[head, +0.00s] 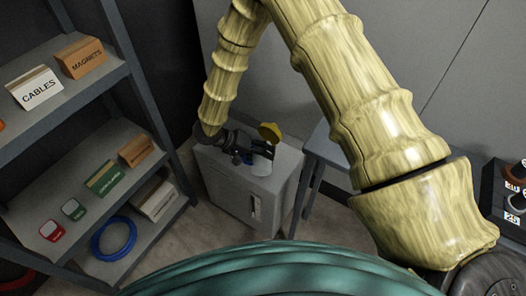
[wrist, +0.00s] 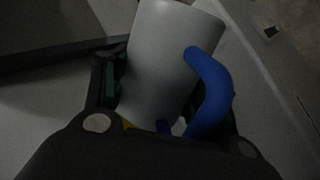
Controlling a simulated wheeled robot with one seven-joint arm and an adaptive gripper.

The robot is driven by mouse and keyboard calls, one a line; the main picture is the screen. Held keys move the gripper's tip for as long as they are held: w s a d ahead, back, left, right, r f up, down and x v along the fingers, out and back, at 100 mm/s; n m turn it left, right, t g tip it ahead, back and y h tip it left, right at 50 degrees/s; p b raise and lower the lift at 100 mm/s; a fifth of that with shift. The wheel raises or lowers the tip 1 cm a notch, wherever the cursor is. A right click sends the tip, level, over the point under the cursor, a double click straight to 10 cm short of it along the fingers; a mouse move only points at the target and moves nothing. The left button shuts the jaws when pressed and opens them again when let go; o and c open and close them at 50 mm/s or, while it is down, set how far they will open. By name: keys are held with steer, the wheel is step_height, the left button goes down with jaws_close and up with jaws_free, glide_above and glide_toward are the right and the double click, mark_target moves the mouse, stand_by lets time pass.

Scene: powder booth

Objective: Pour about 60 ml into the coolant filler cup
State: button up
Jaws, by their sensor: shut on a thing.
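A pale grey jug (wrist: 160,60) with a blue handle (wrist: 208,95) is between my fingers in the wrist view, tilted in the picture. My gripper (head: 257,149) is shut on it, low over the top of a grey cabinet (head: 227,188) in the head view. A yellow round piece (head: 270,132) stands up beside the gripper, above the cabinet top. A pale patch under the gripper may be part of the jug or the filler cup; I cannot tell which. The filler opening and the liquid level are not visible.
A shelf unit (head: 128,60) at left holds labelled boxes, such as the cables box (head: 36,88), and a blue ring (head: 113,238). A grey table (head: 327,148) stands right of the cabinet. A dark rack (head: 505,192) is at the far right.

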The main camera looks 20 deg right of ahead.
steer(key=shift+r+n+g+p, duration=0.3)
steer(key=shift+g+p, duration=0.1)
steer(key=shift+p, duration=0.7)
steer(key=shift+s+f+t+b, duration=0.15)
steer(key=shift+f+t+b, duration=0.3)
steer(key=shift+b, duration=0.65)
steer(key=b, duration=0.1)
steer(key=s+m+t+b, duration=0.1)
steer(key=b, duration=0.1)
steer(key=shift+s+a+f, duration=0.1)
steer(key=shift+a+f, duration=0.1)
steer(key=shift+f, duration=0.15)
steer(key=shift+s+r+h, duration=0.1)
steer(key=shift+r+h, duration=0.2)
steer(key=shift+r, duration=0.05)
steer(key=shift+r+m+t, duration=0.1)
steer(key=shift+m+t, duration=0.15)
steer(key=shift+m, duration=0.05)
